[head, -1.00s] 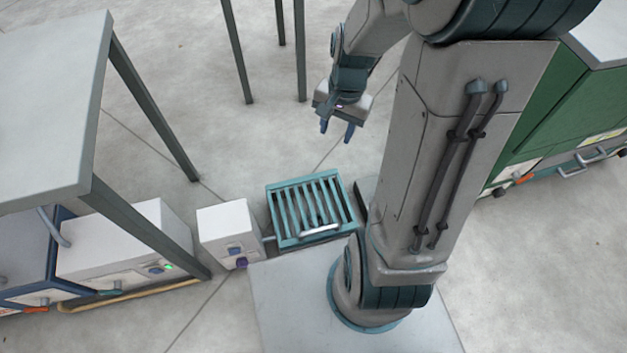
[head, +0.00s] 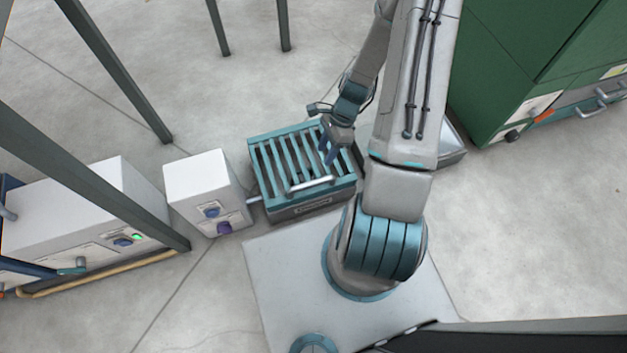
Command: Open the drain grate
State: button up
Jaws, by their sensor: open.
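The drain grate (head: 282,160) is a teal slatted lid lying flat and closed on a grey box with a teal rim. A light bar handle (head: 311,184) runs along its near edge. My gripper (head: 329,154) is open and empty. It points down over the right part of the grate, a little behind the handle in the picture. Whether the fingertips touch the slats I cannot tell. My fingers hide a small part of the slats.
A white box with knobs (head: 205,188) stands just left of the grate, joined by a short pipe. A longer white unit (head: 95,215) and dark table legs (head: 115,75) are farther left. Green cabinets (head: 525,70) stand at the right. Floor behind the grate is clear.

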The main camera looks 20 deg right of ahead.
aim_at(312, 182)
jog(key=b+x, duration=0.5)
jog(key=x, duration=0.7)
jog(key=shift+f, duration=0.2)
grip_shut()
jog(key=shift+r, duration=0.15)
